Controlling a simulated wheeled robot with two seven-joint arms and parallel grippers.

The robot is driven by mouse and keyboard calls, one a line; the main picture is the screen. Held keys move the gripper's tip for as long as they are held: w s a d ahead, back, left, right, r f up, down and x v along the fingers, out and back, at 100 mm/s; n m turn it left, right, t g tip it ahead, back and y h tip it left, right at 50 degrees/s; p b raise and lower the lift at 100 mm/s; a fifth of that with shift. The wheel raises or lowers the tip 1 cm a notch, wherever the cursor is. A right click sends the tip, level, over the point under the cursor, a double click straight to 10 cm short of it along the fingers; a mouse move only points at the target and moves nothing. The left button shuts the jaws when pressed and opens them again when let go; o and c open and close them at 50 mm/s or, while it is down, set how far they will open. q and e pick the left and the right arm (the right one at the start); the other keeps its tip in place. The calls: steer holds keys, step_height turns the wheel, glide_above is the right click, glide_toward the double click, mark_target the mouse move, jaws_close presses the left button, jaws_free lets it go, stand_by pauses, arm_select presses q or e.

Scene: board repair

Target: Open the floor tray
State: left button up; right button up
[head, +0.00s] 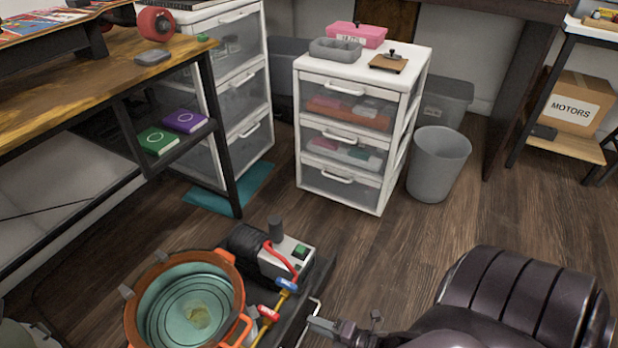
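A dark, flat floor tray (318,275) lies low at the bottom centre of the head view, with a pale bar handle (315,309) at its right edge. On it stand a grey-and-black pump (287,256) and an orange-rimmed pot (232,271) with a teal inside, joined by hoses and valves. My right gripper (322,326) comes in from the lower right, its tip right at the handle. I cannot tell whether its fingers are closed around the handle or only beside it. My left gripper is not in view.
A white drawer unit (392,82) and a grey bin (438,165) stand behind. A wooden workbench (120,80) is on the left, with a teal mat (215,205) on the floor by it. A box marked MOTORS (571,108) is at right. The wooden floor between is clear.

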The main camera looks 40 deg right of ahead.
steer(key=v, duration=0.4)
steer(key=shift+p, duration=0.35)
steer(key=shift+s, duration=0.1)
